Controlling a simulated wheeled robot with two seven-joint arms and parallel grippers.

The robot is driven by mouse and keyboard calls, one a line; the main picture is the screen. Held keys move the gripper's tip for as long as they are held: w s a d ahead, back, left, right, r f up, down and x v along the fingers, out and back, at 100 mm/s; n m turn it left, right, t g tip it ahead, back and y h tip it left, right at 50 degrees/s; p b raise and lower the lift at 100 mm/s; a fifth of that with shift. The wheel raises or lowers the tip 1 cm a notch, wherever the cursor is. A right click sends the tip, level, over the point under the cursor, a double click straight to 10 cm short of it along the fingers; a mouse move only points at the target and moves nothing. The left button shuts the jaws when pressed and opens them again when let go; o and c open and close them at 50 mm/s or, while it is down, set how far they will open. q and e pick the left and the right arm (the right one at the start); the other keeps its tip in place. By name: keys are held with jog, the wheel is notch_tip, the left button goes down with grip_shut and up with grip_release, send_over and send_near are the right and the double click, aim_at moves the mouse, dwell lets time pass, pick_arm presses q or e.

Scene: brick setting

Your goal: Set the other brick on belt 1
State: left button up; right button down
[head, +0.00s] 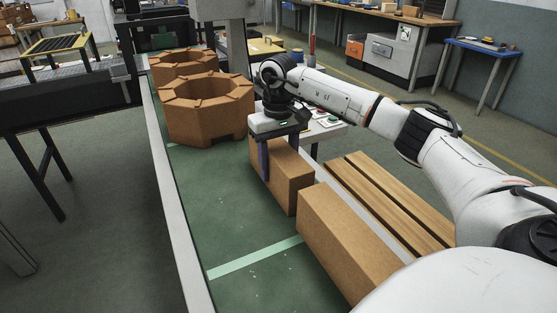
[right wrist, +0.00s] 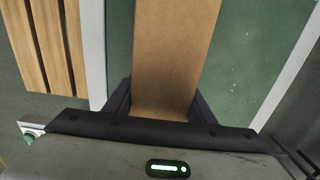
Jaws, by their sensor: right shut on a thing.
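My right gripper (head: 278,152) points down with its dark fingers on both sides of a tan-brown brick (head: 292,186) and is shut on it. The brick is upright at the right side of the green belt (head: 226,222), and it also shows between the fingers in the right wrist view (right wrist: 172,60). I cannot tell for sure whether its underside touches the belt. A second, similar brick (head: 345,238) lies nearer to me at the belt's right edge, just apart from the held one. No belt number is readable. My left gripper is not in view.
Two octagonal brown brick rings (head: 208,118) stand one behind the other farther along the belt. A pale green line (head: 252,258) crosses the belt. A slatted wooden pallet (head: 388,200) lies to the right. The belt's left and near parts are clear.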

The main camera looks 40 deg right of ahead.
jog(key=shift+w+r, duration=0.1)
jog(key=c, duration=1.2)
grip_release()
jog(key=shift+f, duration=0.25)
jog(key=o, duration=0.4)
jog(key=shift+r, duration=0.1)
notch_tip(320, 180, up, 12)
jog(key=shift+r, duration=0.15)
